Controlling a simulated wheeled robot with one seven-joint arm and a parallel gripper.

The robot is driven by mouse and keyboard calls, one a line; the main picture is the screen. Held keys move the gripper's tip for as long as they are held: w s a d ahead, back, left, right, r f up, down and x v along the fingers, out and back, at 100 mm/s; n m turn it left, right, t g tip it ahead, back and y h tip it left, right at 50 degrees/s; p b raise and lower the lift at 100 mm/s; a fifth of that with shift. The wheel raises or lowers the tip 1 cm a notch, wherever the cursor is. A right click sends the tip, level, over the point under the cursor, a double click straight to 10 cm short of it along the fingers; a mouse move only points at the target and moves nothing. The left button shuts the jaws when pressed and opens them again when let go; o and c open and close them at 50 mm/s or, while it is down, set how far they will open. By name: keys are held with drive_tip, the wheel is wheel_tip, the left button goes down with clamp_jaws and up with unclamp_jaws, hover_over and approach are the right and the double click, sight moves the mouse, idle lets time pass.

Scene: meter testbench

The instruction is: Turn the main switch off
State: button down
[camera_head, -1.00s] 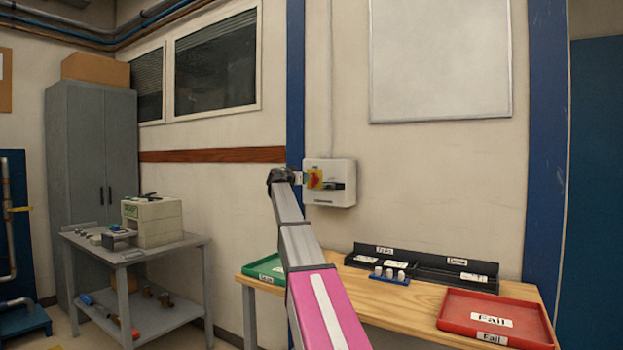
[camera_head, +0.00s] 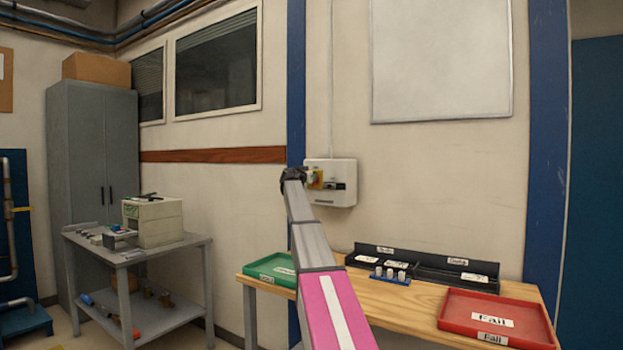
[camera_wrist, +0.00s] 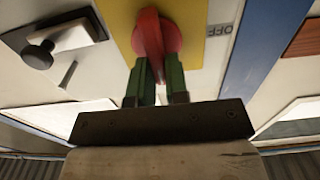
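The main switch has a red handle (camera_wrist: 149,32) on a yellow plate (camera_wrist: 194,66), with an OFF label (camera_wrist: 219,30) beside the plate in the wrist view. It is on the white box (camera_head: 335,194) on the wall in the head view, where my gripper (camera_head: 305,178) partly covers it. In the wrist view, my gripper's green fingers (camera_wrist: 158,75) stand close on both sides of the handle's near end and appear shut on it. The handle points toward my gripper's palm, not toward the OFF label. The handle's tip is partly hidden between the fingers.
A black latch or knob (camera_wrist: 40,55) sits beside the yellow plate. A blue column (camera_head: 296,100) stands left of the box. Below, the wooden bench (camera_head: 410,296) holds a green tray (camera_head: 268,270), black bins (camera_head: 430,270) and a red Fail tray (camera_head: 520,318).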

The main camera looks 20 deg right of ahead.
idle(0.3)
drive_tip(key=shift+w+a+f+n, duration=0.2)
drive_tip(key=shift+w+f+n, duration=0.1)
drive_tip(key=shift+n, duration=2.65)
drive_tip(key=shift+w+a+f+n, duration=0.15)
drive_tip(key=shift+a+f+n, duration=0.1)
drive_tip(key=shift+n, duration=2.75)
drive_tip(key=shift+w+a+f+n, duration=0.15)
drive_tip(key=shift+w+f+n, duration=0.15)
drive_tip(key=shift+n, duration=2.65)
drive_tip(key=c, duration=1.1)
unclamp_jaws()
